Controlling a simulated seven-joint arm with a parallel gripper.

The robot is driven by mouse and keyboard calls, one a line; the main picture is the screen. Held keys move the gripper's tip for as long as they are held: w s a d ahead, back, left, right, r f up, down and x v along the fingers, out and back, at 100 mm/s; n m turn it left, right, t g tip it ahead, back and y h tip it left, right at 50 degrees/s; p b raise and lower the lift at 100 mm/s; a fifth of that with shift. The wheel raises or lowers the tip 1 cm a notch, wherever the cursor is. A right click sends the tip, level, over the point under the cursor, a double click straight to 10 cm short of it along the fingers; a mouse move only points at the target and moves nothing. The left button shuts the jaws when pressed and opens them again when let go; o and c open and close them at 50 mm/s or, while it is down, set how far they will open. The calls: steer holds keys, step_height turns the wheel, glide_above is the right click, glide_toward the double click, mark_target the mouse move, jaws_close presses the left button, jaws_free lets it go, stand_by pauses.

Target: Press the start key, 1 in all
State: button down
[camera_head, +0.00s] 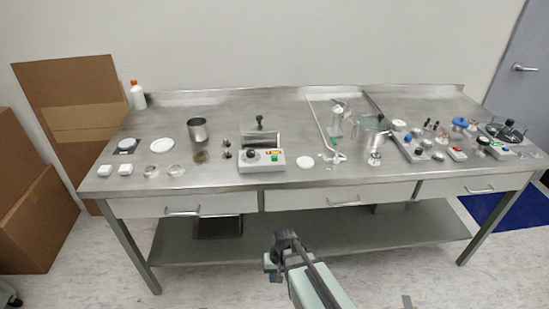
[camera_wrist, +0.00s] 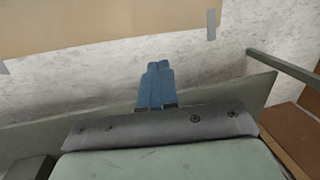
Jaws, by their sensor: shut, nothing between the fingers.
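Other keyed boxes stand at the right, one with a red key (camera_head: 457,154) and one with a green key (camera_head: 505,152). Any labels are too small to read, so I cannot tell which is the start key. My gripper (camera_head: 285,240) is in front of the bench, well apart from the boxes. Its blue fingers (camera_wrist: 155,84) are together and empty in the wrist view.
The steel bench (camera_head: 225,110) is crowded at the right with glassware and small devices. A metal cup (camera_head: 197,130) and a white disc (camera_head: 306,162) flank the control box. Drawers (camera_head: 340,194) line the bench front. Cardboard boxes (camera_head: 35,225) stand at the left.

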steer(key=w+a+r+t+y, duration=0.1)
steer(key=w+a+r, duration=0.4)
steer(key=r, duration=0.5)
steer(key=w+a+r+n+t+y, duration=0.1)
steer(key=w+a+r+t, duration=0.1)
steer(key=w+a+r, duration=0.2)
steer(key=w+a+r+t+y, duration=0.1)
steer(key=w+a+r, duration=0.4)
steer(key=a+r, duration=0.5)
steer(key=shift+w+a+r+n+t+y, duration=0.1)
steer(key=shift+r+n+y, duration=0.05)
steer(key=shift+r, duration=0.85)
steer(key=shift+w+d+r+n+t+y, duration=0.1)
steer(key=shift+r+y, duration=0.1)
steer(key=shift+r, duration=0.75)
steer(key=shift+w+a+r+n+t+y, duration=0.1)
steer(key=shift+r+n+y, duration=0.05)
steer(key=shift+r, duration=0.85)
step_height(320, 180, up, 17)
steer(key=m+t, duration=0.4)
glide_above(277, 158)
steer(key=shift+h, duration=0.4)
steer(key=shift+f, duration=0.1)
steer(key=shift+f, duration=4.35)
